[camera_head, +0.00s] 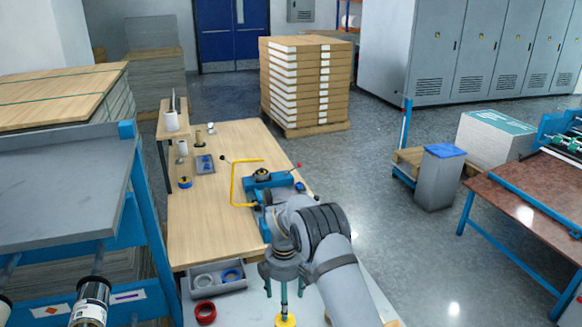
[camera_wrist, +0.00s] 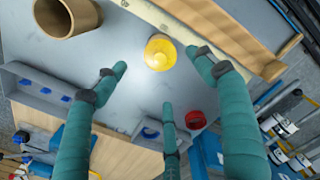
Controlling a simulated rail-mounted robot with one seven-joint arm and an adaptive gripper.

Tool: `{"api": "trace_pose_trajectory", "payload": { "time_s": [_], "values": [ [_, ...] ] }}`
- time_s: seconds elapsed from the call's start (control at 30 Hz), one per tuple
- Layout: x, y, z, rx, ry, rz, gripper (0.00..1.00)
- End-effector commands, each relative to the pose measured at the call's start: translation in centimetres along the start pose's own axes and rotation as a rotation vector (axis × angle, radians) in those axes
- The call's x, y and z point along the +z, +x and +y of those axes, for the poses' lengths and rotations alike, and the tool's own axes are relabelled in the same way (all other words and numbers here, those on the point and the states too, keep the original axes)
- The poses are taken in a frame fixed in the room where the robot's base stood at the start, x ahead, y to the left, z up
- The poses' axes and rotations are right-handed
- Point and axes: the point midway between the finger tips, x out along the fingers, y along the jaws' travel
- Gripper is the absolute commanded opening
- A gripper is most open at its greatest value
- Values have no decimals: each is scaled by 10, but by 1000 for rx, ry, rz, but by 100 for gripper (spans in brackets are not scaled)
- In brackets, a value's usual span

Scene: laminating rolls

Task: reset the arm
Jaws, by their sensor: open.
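My gripper (camera_head: 284,290) hangs from my arm at the bottom middle of the head view, pointing down. In the wrist view its three teal fingers (camera_wrist: 160,76) are spread apart, with nothing held between them. A round yellow object (camera_wrist: 160,52) lies on the grey surface beyond the fingertips. It also shows in the head view (camera_head: 285,321), just below the gripper and partly cut off by the frame edge. Whether any finger touches it cannot be told.
A red ring (camera_head: 205,312) and a grey tray (camera_head: 218,286) with rings lie left of the gripper. A wooden bench (camera_head: 212,225) holds a blue fixture (camera_head: 268,180) near my arm. A cardboard tube (camera_wrist: 68,17) stands near the fingers.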

Motion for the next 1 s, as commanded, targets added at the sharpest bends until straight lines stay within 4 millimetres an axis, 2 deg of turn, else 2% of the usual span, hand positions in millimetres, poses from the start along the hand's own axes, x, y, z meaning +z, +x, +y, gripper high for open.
{"api": "trace_pose_trajectory", "payload": {
  "time_s": [0.27, 0.6, 0.8, 1.0],
  "values": [
    [45, -17, -4, 2, 221, -1, 71],
    [91, -38, -28, 0, 468, -2, 71],
    [106, -45, -40, 0, 551, -3, 71],
    [111, -48, -45, -1, 578, -3, 71]
  ]
}}
